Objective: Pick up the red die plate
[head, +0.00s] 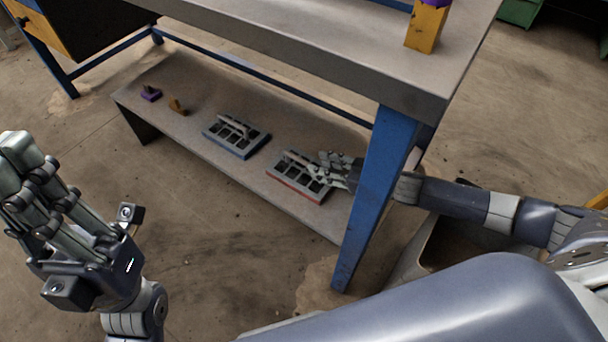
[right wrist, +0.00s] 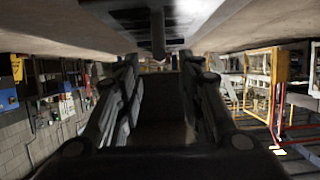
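The red die plate (head: 289,193) lies on the lower shelf of the workbench. It is a grey block with dark square pockets, a red side and a raised bar handle (head: 303,164). My right gripper (head: 328,165) reaches in from the right, past the blue leg, close to the handle. In the right wrist view the fingers (right wrist: 160,85) are spread apart, with the handle (right wrist: 158,38) beyond and between their tips. I cannot tell whether they touch it. My left gripper (head: 28,165) is raised at the left, far from the plate, its opening unclear.
A similar blue die plate (head: 232,150) sits left of the red one. Small purple (head: 151,95) and orange (head: 178,107) pieces lie farther left on the shelf (head: 185,145). The blue table leg (head: 370,200) stands beside my right arm. The tabletop (head: 330,50) overhangs the shelf.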

